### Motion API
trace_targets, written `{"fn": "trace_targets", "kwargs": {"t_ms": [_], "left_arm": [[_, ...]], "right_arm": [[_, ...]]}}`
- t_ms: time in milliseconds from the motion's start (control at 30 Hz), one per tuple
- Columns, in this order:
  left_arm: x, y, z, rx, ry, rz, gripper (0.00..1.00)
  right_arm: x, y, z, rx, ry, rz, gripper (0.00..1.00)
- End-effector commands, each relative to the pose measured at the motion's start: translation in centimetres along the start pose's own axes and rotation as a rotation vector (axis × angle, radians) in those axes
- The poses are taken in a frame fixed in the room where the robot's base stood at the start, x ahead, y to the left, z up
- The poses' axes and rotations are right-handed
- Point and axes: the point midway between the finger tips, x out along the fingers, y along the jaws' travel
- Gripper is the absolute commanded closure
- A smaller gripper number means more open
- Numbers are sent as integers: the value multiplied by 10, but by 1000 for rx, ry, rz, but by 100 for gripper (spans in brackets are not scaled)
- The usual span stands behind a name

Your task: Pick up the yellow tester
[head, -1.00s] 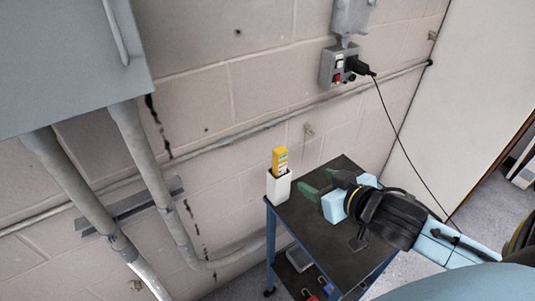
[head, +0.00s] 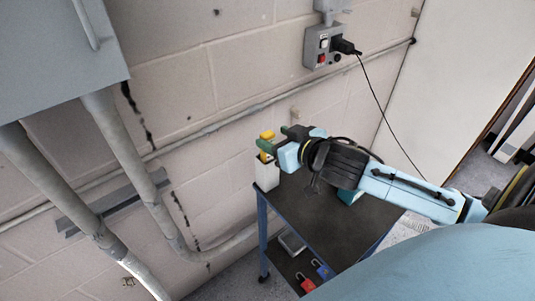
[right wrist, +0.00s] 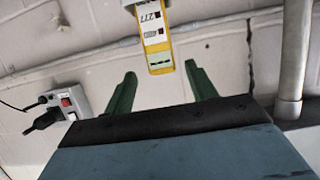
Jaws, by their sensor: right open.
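The yellow tester (head: 266,138) stands upright in a white holder (head: 266,172) at the back left corner of the cart. My right gripper (head: 277,138) is at the tester's upper part, and its green fingers partly hide it in the head view. In the right wrist view the tester (right wrist: 157,45) shows its labelled face ahead of the gap between my open green fingers (right wrist: 162,82). I cannot tell whether a finger touches it. My left gripper is not in view.
The dark-topped cart (head: 335,228) stands by the block wall, with padlocks (head: 306,283) on its lower shelf. A wall outlet box (head: 322,46) has a black plug and hanging cord. Grey conduits (head: 130,165) run down at left.

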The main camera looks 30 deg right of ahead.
Motion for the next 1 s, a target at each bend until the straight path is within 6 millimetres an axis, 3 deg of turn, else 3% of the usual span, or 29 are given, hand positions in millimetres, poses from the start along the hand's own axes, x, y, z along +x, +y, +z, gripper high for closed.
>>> {"fn": "trace_targets", "kwargs": {"t_ms": [500, 800, 1000], "left_arm": [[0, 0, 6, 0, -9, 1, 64], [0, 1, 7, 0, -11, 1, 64], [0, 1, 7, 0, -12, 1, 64]], "right_arm": [[50, -3, 1, 0, 1, 0, 44], [53, -3, 1, 0, 0, 0, 44], [53, -3, 1, 0, 0, 0, 70]]}}
